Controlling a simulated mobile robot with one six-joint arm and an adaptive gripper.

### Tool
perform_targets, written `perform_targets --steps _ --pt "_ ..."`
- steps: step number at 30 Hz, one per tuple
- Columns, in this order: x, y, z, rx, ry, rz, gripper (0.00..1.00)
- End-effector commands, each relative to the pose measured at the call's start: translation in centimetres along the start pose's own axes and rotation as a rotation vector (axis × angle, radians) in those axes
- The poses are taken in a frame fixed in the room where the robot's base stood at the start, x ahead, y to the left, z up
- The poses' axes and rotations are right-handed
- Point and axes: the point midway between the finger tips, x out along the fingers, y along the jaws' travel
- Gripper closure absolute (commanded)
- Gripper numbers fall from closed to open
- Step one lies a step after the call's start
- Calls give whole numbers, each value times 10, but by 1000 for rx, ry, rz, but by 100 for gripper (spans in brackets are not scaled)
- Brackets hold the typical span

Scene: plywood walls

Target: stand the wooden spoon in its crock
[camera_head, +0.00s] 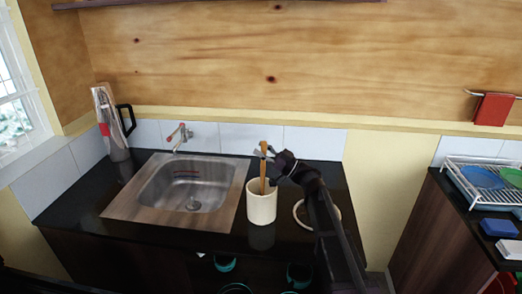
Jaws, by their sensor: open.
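The wooden spoon (263,170) stands upright in the cream crock (261,206), with its lower end hidden inside. The crock stands on the black counter just right of the sink. My gripper (262,153) is at the upper part of the spoon, above the crock's rim, reaching in from the right. Its jaws are open around or close beside the spoon; I cannot tell whether they touch it.
A steel sink (149,204) with a red-tipped tap (180,135) lies left of the crock. A tall flask (112,125) stands at the back left. A round object (300,214) is partly hidden behind my arm. A dish rack (465,185) stands on the right counter.

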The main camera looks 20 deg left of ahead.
Motion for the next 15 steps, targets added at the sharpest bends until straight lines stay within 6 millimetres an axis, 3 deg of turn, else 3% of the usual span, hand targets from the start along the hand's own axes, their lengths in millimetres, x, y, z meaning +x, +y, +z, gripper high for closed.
perform_targets --steps 15 --pt "8 0 -16 0 0 0 41"
